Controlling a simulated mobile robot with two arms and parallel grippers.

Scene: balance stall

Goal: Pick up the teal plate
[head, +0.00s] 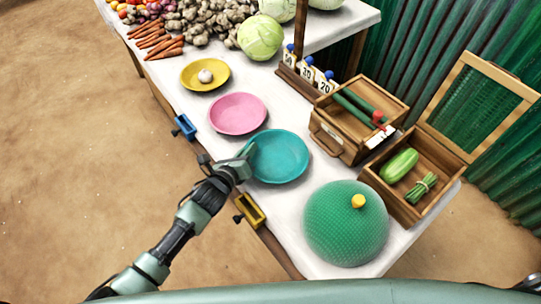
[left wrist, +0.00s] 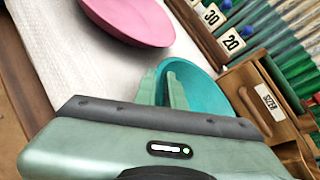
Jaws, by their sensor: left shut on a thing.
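The teal plate (head: 279,157) is on the white-topped table, right of the pink plate in the head view. My left gripper (head: 247,153) is at the plate's left rim and is shut on that rim. In the left wrist view the fingers (left wrist: 163,88) meet the near edge of the teal plate (left wrist: 195,92). The plate looks about level; whether it is clear of the table is hard to tell. My right gripper is not in view.
A pink plate (head: 238,114) and a yellow plate (head: 204,75) with a pale bulb stand farther back. A green mesh dome (head: 345,224) is at the near right. Wooden crates (head: 334,142) stand right of the teal plate. Blue (head: 184,127) and yellow (head: 250,210) fittings sit on the table's front edge.

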